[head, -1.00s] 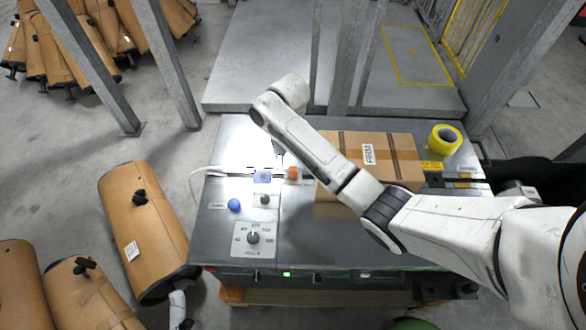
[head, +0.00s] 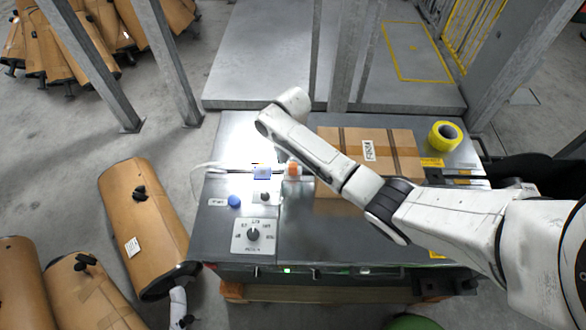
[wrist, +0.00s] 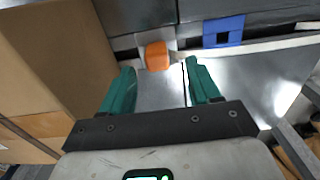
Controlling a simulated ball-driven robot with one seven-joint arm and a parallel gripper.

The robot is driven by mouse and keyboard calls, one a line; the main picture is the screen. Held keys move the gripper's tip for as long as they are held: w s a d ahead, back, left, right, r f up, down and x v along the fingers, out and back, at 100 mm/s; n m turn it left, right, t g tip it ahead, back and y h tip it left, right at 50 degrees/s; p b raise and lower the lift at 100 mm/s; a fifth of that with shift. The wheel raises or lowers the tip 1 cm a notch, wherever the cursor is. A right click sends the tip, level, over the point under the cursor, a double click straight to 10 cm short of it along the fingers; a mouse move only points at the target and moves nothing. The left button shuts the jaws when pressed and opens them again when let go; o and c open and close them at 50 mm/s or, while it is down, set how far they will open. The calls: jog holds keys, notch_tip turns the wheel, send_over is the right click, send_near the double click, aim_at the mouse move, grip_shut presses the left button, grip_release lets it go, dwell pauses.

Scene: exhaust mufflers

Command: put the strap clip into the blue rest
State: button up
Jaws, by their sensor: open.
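The orange strap clip (head: 294,169) lies on the grey bench top in the head view, at the end of a pale strap. It also shows near the top of the wrist view (wrist: 157,56), beside a small grey plate. The blue rest (head: 262,171) is just left of the clip in the head view. In the wrist view the blue rest (wrist: 222,31) is to the right of the clip, apart from it. My gripper (wrist: 160,68) is open and empty, its green fingers on either side of the clip in the picture. The head view hides the gripper behind my arm.
A cardboard box (head: 408,150) stands right of the clip, and yellow tape (head: 445,136) sits beyond it. A dial panel (head: 254,236) and a blue button (head: 234,201) are on the front left of the bench. Cardboard-coloured mufflers (head: 145,215) lie on the floor at left.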

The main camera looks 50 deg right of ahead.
aim_at(293, 164)
jog(key=f, duration=0.5)
jog(key=shift+s+d+f, duration=0.1)
jog(key=shift+d, duration=0.1)
jog(key=shift+c, duration=0.3)
jog(key=c, duration=0.9)
